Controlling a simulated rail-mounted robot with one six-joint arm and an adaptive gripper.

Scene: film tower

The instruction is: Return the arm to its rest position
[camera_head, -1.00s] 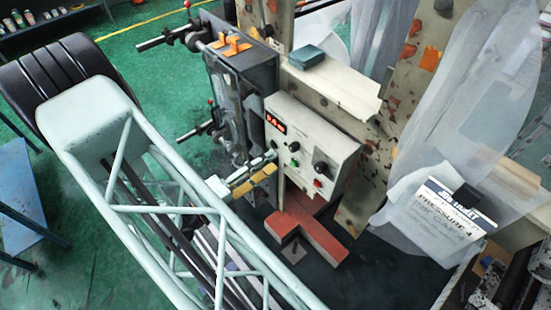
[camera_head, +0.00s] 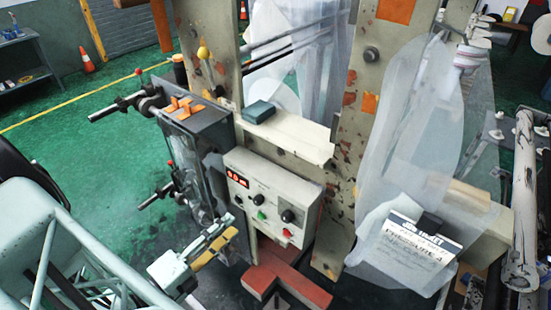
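What looks like my gripper (camera_head: 214,243) is at the lower left of the middle in the head view, beside the lower left of the film tower. It shows as a pale block with two narrow bars, one grey and one yellow-gold, pointing up and right. The bars lie close together, and I cannot tell how far apart their tips are or whether they touch the tower. No held object shows. A pale lattice frame (camera_head: 45,265) fills the lower left corner and hides part of what is behind it.
The film tower carries a control box (camera_head: 272,197) with a red display, a dark side unit with orange pieces (camera_head: 182,106) and a red foot (camera_head: 288,282). Sheer film (camera_head: 420,170) and a white sign (camera_head: 412,240) hang at right. Green floor (camera_head: 90,130) is open at left.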

